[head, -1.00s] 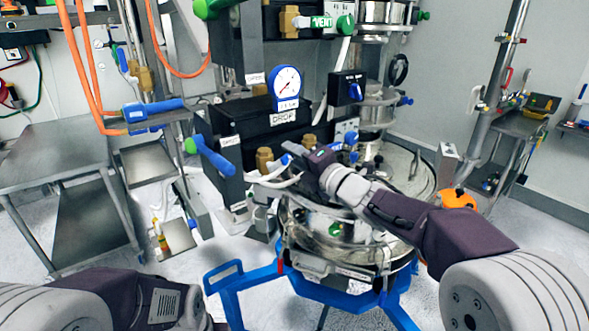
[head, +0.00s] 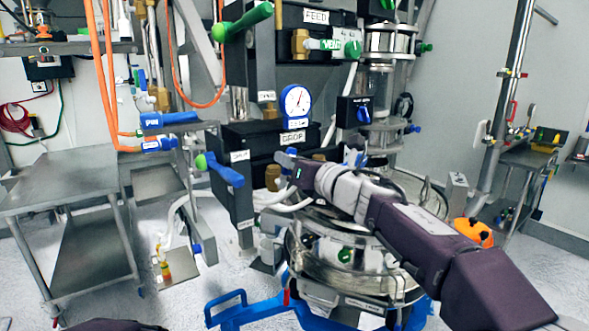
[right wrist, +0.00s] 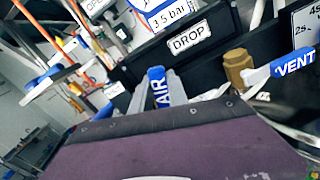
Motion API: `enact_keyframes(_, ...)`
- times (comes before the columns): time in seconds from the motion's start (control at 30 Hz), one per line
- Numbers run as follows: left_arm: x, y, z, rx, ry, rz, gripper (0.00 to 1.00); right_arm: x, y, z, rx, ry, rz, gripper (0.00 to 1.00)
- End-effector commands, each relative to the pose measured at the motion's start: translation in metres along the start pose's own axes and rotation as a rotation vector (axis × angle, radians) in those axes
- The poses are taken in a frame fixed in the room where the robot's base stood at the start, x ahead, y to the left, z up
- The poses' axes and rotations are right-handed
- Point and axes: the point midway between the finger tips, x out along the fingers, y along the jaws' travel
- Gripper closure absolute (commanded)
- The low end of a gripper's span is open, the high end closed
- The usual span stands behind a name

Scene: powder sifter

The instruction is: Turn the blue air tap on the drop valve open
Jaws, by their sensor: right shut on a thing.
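The drop valve is a black box with a white DROP label, seen in the head view (head: 262,141) and in the right wrist view (right wrist: 140,68). The blue air tap (right wrist: 157,88), lettered AIR, stands between the two grey fingers of my right gripper (right wrist: 158,92), which is shut on it. In the head view my right gripper (head: 287,160) reaches to the front of the drop valve and hides most of the tap. A blue tap lettered VENT (right wrist: 290,67) is to the right, beside a brass fitting (right wrist: 238,70). My left gripper is out of view.
A round gauge (head: 297,101) stands above the drop valve. A blue-handled lever (head: 225,172) juts out at its left. The steel vessel (head: 335,262) on a blue frame (head: 240,310) is below my right arm. A grey steel table (head: 70,180) stands at the left.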

Motion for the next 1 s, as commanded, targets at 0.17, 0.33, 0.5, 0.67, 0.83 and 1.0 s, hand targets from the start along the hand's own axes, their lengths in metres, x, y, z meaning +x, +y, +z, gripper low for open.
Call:
enact_keyframes(0.17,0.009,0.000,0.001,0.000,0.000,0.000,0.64,0.000,0.007,-0.004,-0.126,0.003,0.001,1.00)
enact_keyframes(0.33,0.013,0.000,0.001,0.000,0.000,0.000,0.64,0.001,0.012,-0.005,-0.217,0.004,0.001,1.00)
enact_keyframes(0.5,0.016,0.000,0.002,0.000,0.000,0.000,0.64,0.001,0.015,-0.005,-0.275,0.004,0.001,1.00)
enact_keyframes(0.67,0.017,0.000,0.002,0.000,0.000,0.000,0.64,0.001,0.017,-0.006,-0.304,0.005,0.001,1.00)
enact_keyframes(0.83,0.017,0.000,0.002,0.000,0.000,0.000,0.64,0.001,0.017,-0.006,-0.314,0.006,0.001,1.00)
enact_keyframes(1.0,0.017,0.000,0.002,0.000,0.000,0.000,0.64,0.001,0.017,-0.006,-0.315,0.006,0.001,1.00)
